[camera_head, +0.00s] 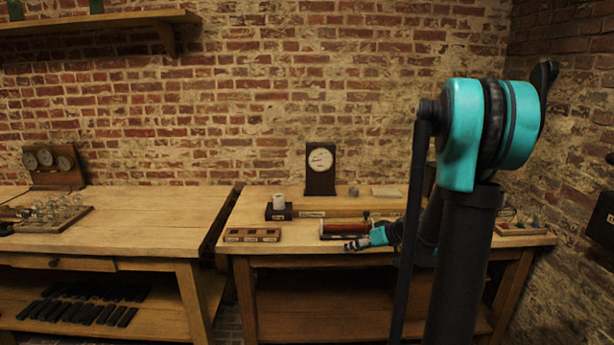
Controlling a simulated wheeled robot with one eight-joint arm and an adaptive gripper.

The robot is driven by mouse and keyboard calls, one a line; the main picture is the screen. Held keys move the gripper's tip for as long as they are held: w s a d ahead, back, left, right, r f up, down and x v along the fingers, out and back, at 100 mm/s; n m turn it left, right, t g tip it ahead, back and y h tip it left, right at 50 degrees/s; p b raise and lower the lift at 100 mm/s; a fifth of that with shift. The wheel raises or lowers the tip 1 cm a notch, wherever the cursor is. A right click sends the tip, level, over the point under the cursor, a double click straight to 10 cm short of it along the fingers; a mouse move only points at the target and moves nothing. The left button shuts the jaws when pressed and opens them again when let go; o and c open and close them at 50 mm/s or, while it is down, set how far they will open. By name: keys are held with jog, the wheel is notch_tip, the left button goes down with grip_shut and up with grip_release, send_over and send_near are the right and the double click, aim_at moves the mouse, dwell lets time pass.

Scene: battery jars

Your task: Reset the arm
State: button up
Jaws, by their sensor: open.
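My arm rises on the right of the head view, with a teal and black joint at the top and dark links below it. My gripper (356,244) shows small, low over the front edge of the right workbench (300,205), beside a reddish-brown cylinder piece (345,227). Its jaws look open and nothing shows between them. Part of the forearm is hidden behind the upright dark link.
A dark clock (320,168) stands at the bench's back. A left workbench (120,220) holds glass jars (55,212). A brick wall stands behind.

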jog(key=s+d+f+m+g+h, duration=0.1)
jog(key=s+f+m+h, duration=0.1)
jog(key=s, duration=1)
jog(key=s+d+f+m+g+h, duration=0.1)
jog(key=s+h, duration=0.5)
jog(key=s, duration=0.7)
notch_tip(320, 180, down, 3)
jog(key=shift+d+f+m, duration=0.15)
jog(key=shift+d+m, duration=0.5)
jog(key=shift+m, duration=0.35)
